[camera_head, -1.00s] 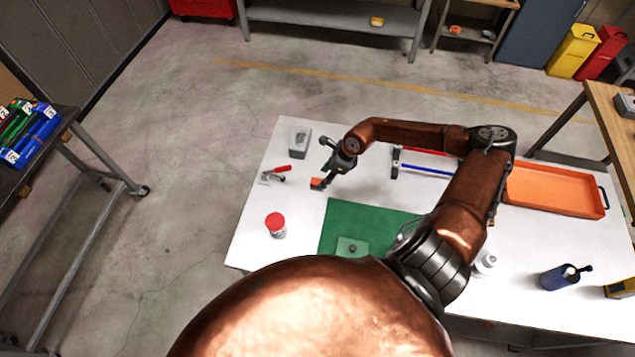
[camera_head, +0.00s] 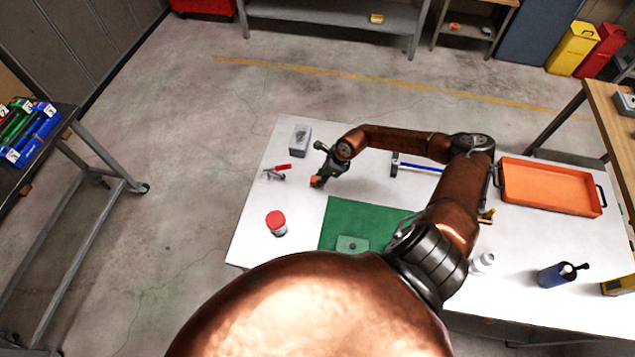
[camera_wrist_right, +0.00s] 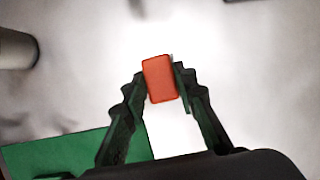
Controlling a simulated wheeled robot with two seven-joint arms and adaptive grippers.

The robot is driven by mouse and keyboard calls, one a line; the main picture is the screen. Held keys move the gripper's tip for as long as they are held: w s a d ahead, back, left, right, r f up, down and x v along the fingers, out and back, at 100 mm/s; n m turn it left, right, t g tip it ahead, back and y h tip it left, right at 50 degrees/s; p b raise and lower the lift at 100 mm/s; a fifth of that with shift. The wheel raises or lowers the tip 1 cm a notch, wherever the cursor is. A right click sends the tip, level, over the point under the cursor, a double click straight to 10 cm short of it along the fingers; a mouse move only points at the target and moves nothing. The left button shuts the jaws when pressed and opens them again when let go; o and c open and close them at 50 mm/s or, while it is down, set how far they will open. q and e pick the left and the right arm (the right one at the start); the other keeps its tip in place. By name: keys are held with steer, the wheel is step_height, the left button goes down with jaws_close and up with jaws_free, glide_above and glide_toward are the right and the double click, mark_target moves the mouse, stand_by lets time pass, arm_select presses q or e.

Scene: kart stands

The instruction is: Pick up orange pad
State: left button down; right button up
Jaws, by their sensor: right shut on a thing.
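The orange pad (camera_wrist_right: 160,79) is a small rectangular block, held between the fingertips of my right gripper (camera_wrist_right: 158,88) in the right wrist view. In the head view the orange pad (camera_head: 315,181) shows at the tip of my right gripper (camera_head: 319,179), over the white table left of centre, behind the green mat (camera_head: 380,212). I cannot tell from these views whether the pad is clear of the table surface. My left gripper is not in view.
On the white table stand a grey block (camera_head: 300,140), a red-handled clamp (camera_head: 276,172), a red-lidded jar (camera_head: 276,223), an orange tray (camera_head: 550,187) and a dark blue bottle (camera_head: 562,275). A pale green piece (camera_head: 352,246) lies on the green mat. The front left table corner is clear.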

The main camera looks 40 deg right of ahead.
steer(key=c, duration=0.5)
steer(key=shift+r, duration=0.15)
